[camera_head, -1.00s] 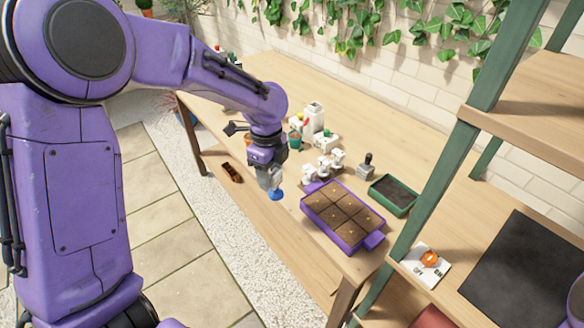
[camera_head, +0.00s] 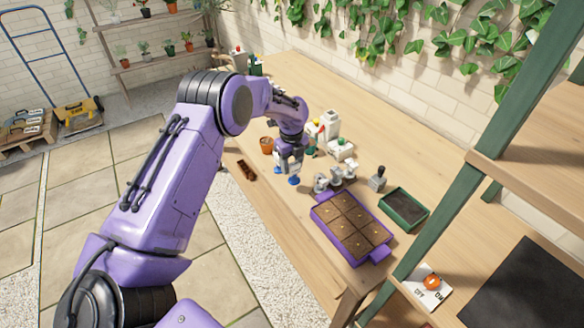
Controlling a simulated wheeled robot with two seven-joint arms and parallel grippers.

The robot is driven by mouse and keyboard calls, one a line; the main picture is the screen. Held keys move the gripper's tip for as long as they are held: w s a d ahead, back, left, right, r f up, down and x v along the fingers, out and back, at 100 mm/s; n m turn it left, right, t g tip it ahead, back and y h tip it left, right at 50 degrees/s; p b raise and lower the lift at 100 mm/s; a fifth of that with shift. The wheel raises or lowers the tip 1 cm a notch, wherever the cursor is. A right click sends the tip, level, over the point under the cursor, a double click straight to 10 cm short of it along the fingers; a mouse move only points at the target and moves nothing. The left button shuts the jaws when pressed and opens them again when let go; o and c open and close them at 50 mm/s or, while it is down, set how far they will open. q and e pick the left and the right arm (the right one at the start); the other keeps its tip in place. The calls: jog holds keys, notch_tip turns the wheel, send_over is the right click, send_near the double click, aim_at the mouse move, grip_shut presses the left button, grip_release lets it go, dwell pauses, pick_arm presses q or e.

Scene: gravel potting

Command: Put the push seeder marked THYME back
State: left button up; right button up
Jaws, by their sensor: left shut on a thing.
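My left gripper (camera_head: 290,167) is shut on a small seeder with a blue end (camera_head: 293,181), which hangs below the fingers over the front part of the table. Most of the seeder's body is hidden by the fingers, and no label can be read. Just right of it stands a short row of white and grey seeders (camera_head: 335,176), beside the purple seed tray. I cannot tell whether the held seeder touches the table. My right gripper is out of view.
The purple tray (camera_head: 378,254) of brown soil cells lies right of the row. A green tray (camera_head: 405,208) and a dark-handled tool (camera_head: 377,178) are behind it. A terracotta pot (camera_head: 267,145) and white bottle (camera_head: 330,124) stand near the gripper. Green shelf posts rise at right.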

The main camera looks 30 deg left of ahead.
aim_at(292, 170)
pick_arm(q)
jog(key=f+p, duration=0.2)
jog(key=f, duration=0.1)
jog(key=shift+w+a+f, duration=0.1)
jog(key=shift+w+f, duration=0.1)
jog(key=shift+f, duration=0.15)
jog(key=shift+f+b, duration=0.15)
jog(key=shift+b, duration=0.2)
jog(key=o, duration=0.9)
jog(key=shift+r, duration=0.4)
notch_tip(292, 170, up, 12)
jog(key=b, duration=0.3)
jog(key=shift+f, duration=0.2)
jog(key=shift+f, duration=0.1)
